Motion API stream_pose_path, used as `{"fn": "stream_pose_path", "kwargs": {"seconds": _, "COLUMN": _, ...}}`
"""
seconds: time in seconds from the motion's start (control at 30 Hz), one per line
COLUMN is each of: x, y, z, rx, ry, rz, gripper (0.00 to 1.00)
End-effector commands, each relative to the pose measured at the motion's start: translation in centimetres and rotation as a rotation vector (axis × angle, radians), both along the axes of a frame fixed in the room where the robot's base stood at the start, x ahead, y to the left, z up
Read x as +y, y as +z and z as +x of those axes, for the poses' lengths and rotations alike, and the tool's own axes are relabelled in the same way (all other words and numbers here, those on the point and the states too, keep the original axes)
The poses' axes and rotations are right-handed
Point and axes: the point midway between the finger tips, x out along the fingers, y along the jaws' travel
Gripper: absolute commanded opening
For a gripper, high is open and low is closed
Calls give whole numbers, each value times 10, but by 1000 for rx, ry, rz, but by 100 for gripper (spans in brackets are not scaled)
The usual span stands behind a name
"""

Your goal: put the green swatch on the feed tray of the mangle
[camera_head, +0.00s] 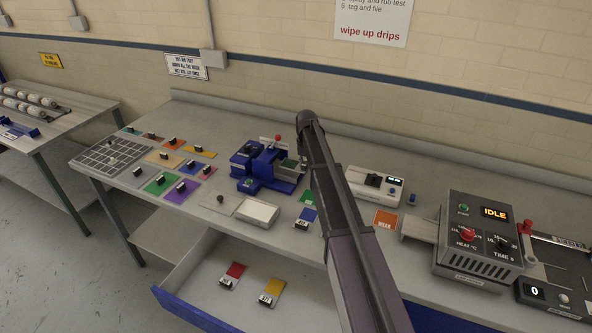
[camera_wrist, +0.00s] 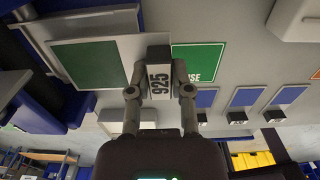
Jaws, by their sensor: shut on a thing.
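My gripper (camera_wrist: 159,78) is shut on a small block labelled 925 (camera_wrist: 158,88) in the wrist view. The green swatch (camera_wrist: 98,64) extends left from this block, over a pale grey plate, the feed tray (camera_wrist: 64,48). In the head view, the green swatch (camera_head: 288,163) shows at the right side of the blue mangle (camera_head: 250,159), just left of my arm. I cannot tell whether the swatch touches the tray or hovers just above it. My arm hides most of my gripper in the head view.
A green rinse card (camera_wrist: 198,62) lies right of my gripper, with blue cards beyond. Several coloured swatches lie left of the mangle. A white control box (camera_head: 375,185) and an oven-like unit (camera_head: 478,240) stand right. An open drawer (camera_head: 225,301) is in front.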

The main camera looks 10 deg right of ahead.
Motion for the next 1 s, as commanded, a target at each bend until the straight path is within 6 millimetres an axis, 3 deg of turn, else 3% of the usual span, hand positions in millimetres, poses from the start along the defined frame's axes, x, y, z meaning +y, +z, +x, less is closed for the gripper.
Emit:
{"fn": "stream_pose_path", "kwargs": {"seconds": 0.33, "x": 2, "y": -1, "z": 1, "rx": 0, "ry": 0, "rz": 0, "gripper": 0}}
{"fn": "stream_pose_path", "kwargs": {"seconds": 0.6, "x": 23, "y": -17, "z": 16, "rx": 0, "ry": 1, "rz": 0, "gripper": 0}}
{"fn": "stream_pose_path", "kwargs": {"seconds": 1.0, "x": 33, "y": -28, "z": 22, "rx": 0, "ry": -2, "rz": 0, "gripper": 0}}
